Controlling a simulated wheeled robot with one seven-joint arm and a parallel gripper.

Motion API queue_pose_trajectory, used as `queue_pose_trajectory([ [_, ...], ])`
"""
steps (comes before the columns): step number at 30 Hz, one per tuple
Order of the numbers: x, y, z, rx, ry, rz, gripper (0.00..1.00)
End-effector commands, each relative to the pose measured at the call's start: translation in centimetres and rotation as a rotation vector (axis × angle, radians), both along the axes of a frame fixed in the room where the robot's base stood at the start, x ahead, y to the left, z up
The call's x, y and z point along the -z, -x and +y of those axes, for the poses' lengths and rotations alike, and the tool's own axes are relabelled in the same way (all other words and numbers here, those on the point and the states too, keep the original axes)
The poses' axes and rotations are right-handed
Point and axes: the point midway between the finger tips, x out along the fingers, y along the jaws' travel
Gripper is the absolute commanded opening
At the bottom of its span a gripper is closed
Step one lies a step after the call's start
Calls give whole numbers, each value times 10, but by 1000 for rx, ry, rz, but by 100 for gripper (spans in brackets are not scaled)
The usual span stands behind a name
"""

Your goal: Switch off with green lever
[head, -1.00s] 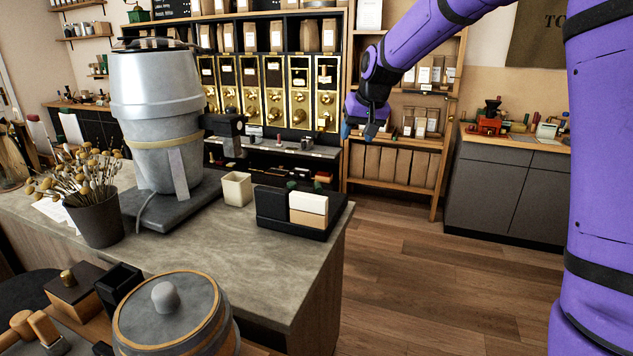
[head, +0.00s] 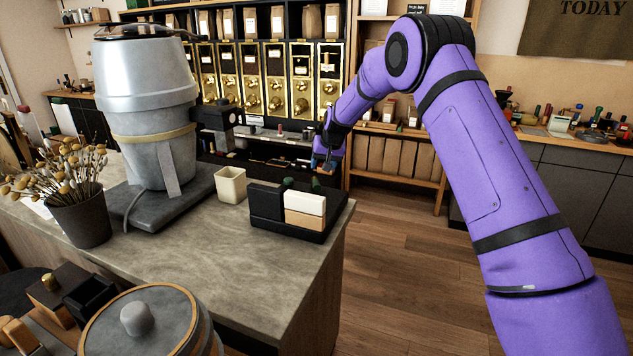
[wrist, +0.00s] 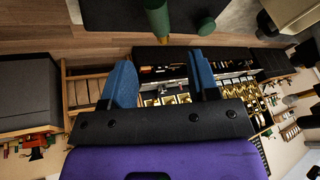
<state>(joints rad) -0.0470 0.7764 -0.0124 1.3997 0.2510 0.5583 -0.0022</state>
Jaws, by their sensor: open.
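Two small green pieces show at the back of the black organizer box on the counter: a left one (head: 288,183) and a right one (head: 316,185). In the wrist view, a green cylindrical handle with a brass end (wrist: 158,20) is at the top centre, ahead of the gap between my fingers. A second dark green piece (wrist: 207,27) is to its right. I cannot tell which one is the lever. My gripper (head: 323,168) is open and empty, with blue fingers, beside the organizer's back right corner; it also shows in the wrist view (wrist: 161,62). No contact is visible.
The black organizer (head: 267,202) holds cream and wooden blocks near the counter's right edge. A cream cup (head: 231,186), a large silver machine (head: 152,110) and a dark flower pot (head: 82,220) stand to its left. Brass-fronted gravity bins (head: 273,84) line the back wall. Floor is clear at right.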

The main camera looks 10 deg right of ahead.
Motion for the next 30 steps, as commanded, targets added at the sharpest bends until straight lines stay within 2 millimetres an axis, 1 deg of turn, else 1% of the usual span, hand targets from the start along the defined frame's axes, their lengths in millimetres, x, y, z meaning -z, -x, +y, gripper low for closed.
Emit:
queue_pose_trajectory([
  [1, 9, -3, 1, 0, 1, 3, 55],
  [6, 37, -15, 5, -1, 0, 3, 55],
  [13, 69, -29, 10, -1, 0, 3, 55],
  [19, 82, -35, 13, 0, 0, 2, 55],
  [29, 84, -36, 13, 0, 0, 1, 55],
  [30, 84, -36, 13, 0, 0, 1, 46],
])
